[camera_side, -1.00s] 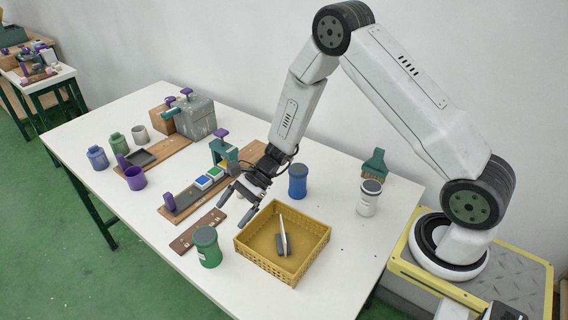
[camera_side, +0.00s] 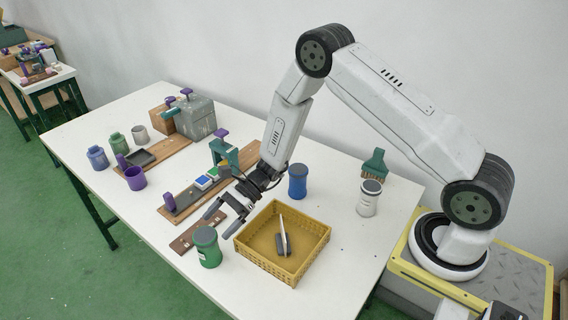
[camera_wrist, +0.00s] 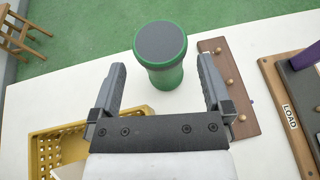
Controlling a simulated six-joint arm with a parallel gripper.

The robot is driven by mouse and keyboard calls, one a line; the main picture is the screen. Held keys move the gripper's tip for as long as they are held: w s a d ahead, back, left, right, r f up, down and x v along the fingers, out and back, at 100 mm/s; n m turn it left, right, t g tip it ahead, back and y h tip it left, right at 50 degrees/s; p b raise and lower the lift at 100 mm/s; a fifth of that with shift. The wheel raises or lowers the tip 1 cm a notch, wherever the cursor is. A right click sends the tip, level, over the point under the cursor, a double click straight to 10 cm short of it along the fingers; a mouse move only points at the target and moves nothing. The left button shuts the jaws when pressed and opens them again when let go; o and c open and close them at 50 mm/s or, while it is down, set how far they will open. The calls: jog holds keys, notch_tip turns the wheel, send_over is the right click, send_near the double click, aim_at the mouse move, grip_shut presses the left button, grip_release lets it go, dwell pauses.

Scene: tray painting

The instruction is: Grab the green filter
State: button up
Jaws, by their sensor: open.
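A green canister with a dark grey round top (camera_side: 206,246) stands upright near the table's front edge, left of the yellow tray; it looks like the green filter. In the wrist view this green canister (camera_wrist: 163,58) stands ahead of my gripper, between the lines of the two fingers. My gripper (camera_side: 216,225) is open and empty, low over the table just behind the canister. In the wrist view my gripper (camera_wrist: 160,66) has its fingers spread wider than the canister.
The yellow tray (camera_side: 324,236) holds a thin upright piece, close right of my gripper. A brown pegged strip (camera_side: 190,236) lies beside the canister. A board with blue and green pads (camera_side: 205,182) lies behind. A blue canister (camera_side: 298,182) and a white one (camera_side: 368,200) stand right.

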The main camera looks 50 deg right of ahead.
aim_at(209, 231)
jog(key=shift+a, duration=0.1)
jog(key=shift+x, duration=2.5)
jog(key=c, duration=1.1)
jog(key=shift+r, duration=0.15)
